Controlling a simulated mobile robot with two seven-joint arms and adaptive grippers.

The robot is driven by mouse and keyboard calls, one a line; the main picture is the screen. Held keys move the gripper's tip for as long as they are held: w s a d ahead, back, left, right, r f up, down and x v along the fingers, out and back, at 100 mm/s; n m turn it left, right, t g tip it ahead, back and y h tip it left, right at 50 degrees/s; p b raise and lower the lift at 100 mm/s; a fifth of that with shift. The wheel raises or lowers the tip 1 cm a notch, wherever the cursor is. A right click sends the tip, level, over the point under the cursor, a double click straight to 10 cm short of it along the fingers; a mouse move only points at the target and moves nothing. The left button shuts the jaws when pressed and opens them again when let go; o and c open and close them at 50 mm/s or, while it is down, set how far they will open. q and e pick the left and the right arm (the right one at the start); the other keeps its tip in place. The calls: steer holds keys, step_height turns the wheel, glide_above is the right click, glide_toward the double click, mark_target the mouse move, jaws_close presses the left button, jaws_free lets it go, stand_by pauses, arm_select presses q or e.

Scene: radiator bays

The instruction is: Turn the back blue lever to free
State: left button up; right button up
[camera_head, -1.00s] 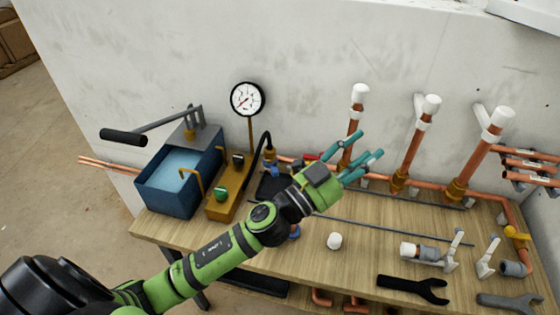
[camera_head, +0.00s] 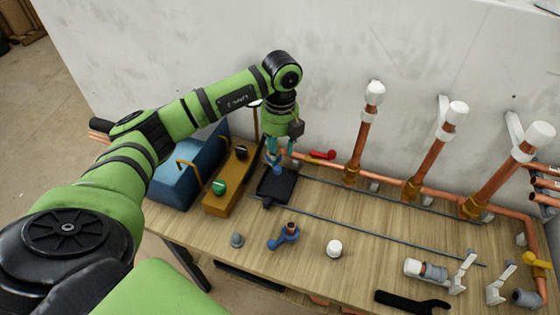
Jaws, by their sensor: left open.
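My left gripper (camera_head: 279,155) points down at the back of the bench, its teal fingers open. A small blue piece (camera_head: 277,169), which looks like part of the back blue lever, shows just below and between the fingertips. The fingers hide most of it, so I cannot tell its angle or whether they touch it. A second blue lever (camera_head: 285,237) with a copper stub lies nearer the front edge, clear of the gripper. My right gripper is not in view.
A black block (camera_head: 276,188) sits just in front of the gripper. A brass pump body with a green knob (camera_head: 219,187) and a blue tank (camera_head: 178,181) stand left. A red lever (camera_head: 322,154) is close right. Upright copper pipes (camera_head: 366,130) rise further right.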

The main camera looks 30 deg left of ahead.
mark_target(278, 167)
arm_select(q)
step_height(278, 167, down, 5)
steer(key=shift+s+r+p, duration=0.1)
steer(key=shift+s+p, duration=0.05)
steer(key=shift+p, duration=0.75)
steer(key=shift+f, duration=0.7)
steer(key=shift+c, duration=0.4)
jaws_close()
